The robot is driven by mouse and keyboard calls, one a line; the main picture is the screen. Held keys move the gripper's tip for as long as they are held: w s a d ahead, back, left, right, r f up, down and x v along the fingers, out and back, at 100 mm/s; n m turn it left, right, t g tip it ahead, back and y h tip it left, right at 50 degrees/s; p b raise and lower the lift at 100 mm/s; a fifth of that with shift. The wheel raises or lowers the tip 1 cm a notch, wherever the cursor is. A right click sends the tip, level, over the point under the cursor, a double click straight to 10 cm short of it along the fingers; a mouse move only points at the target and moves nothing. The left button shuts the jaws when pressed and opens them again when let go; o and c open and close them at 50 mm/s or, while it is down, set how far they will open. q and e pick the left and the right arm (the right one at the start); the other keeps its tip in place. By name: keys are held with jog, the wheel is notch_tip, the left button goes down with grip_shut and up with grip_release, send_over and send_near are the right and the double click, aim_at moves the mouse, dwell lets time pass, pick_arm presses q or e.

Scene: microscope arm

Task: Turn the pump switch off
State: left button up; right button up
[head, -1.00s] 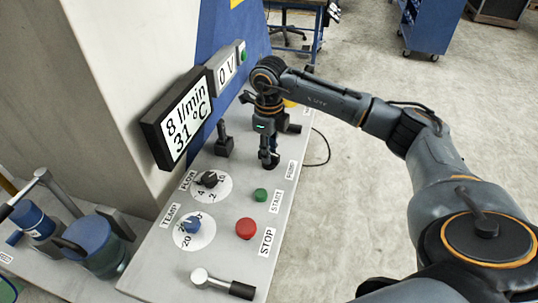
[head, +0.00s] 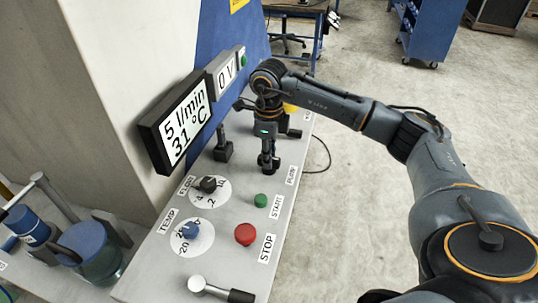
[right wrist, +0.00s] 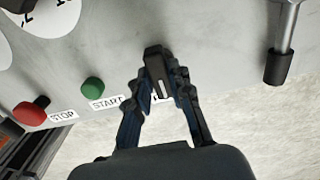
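The pump switch (right wrist: 157,75) is a black lever with a pale stripe, at the panel's edge. In the right wrist view it stands between the fingertips of my right gripper (right wrist: 160,88), which look closed in on both its sides. In the head view my right gripper (head: 268,162) points down at the panel beside the PUMP label (head: 291,175) and hides most of the switch. In the right wrist view the label behind the switch is mostly covered. The display (head: 181,123) reads 5 l/min and 31 °C. My left gripper is not in view.
The green START button (head: 261,200) and red STOP button (head: 245,234) are nearby on the panel (head: 225,270). The FLOW knob (head: 208,185), TEMP knob (head: 190,231) and a black lever (head: 222,148) stand to the left. Open floor lies right of the panel.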

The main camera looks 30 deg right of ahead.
jog(key=o, duration=0.5)
jog(key=shift+c, duration=0.2)
notch_tip(320, 180, up, 12)
dwell(0.6)
